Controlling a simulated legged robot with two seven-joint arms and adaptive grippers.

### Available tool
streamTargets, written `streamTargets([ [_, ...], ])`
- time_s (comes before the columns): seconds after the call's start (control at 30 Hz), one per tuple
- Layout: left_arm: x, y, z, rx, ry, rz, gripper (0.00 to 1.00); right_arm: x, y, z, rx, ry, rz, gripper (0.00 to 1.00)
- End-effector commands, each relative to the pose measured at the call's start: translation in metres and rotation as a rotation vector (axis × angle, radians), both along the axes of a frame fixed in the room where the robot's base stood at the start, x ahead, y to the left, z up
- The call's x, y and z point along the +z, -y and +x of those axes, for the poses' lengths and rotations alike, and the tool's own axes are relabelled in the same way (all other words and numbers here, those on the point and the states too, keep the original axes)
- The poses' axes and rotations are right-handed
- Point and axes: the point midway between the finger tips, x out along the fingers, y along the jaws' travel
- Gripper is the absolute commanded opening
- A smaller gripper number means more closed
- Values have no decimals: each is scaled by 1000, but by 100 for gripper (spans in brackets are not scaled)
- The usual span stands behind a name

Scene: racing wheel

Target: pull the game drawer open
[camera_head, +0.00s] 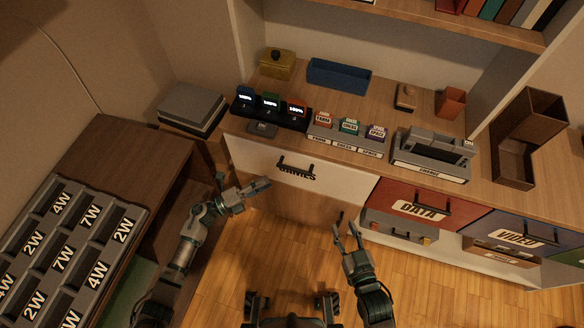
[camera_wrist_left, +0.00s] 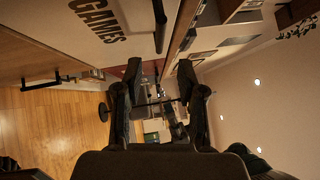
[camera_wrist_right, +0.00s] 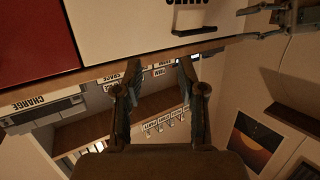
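The game drawer (camera_head: 330,193) has a white front labelled GAMES and a black bar handle (camera_head: 295,166). Its front looks flush under the counter, so it appears shut. My left gripper (camera_head: 258,187) is in front of the drawer, below and left of the handle, and apart from it. In the left wrist view its fingers (camera_wrist_left: 160,78) are open and empty, with the handle (camera_wrist_left: 160,25) just above them. My right gripper (camera_head: 346,230) is open and empty, lower and right of the handle. The right wrist view shows the drawer handle (camera_wrist_right: 180,40) beyond its fingers (camera_wrist_right: 160,75).
A red DATA drawer (camera_head: 395,193) and a blue VIDEO drawer (camera_head: 490,225) are to the right. The counter holds game cartridges (camera_head: 348,127), a charger (camera_head: 430,155) and a blue bin (camera_head: 338,76). A slotted tray (camera_head: 60,255) stands at left. The wooden floor in front is clear.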

Motion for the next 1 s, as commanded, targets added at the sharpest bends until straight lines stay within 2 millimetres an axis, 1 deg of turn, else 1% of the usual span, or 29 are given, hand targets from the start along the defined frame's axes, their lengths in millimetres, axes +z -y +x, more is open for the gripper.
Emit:
streamTargets([
  [0.03,2,12,6,-2,1,-3,39,0,0,1,0,10,4,40],
  [0.2,7,49,24,0,0,-1,39,6,0,3,1,55,17,40],
  [0.3,9,67,33,1,-1,-1,39,10,-1,5,2,86,26,40],
  [0.4,11,81,39,1,-3,-2,39,14,-2,6,3,114,33,40],
  [0.6,14,94,47,2,-3,-2,39,20,-4,7,3,146,41,40],
  [0.9,15,97,48,2,-3,-1,39,20,-4,8,2,149,44,40],
  [0.97,15,97,48,2,-3,-1,24,20,-4,8,2,149,44,40],
  [1.0,15,97,48,2,-3,-1,14,20,-4,8,2,149,44,40],
])
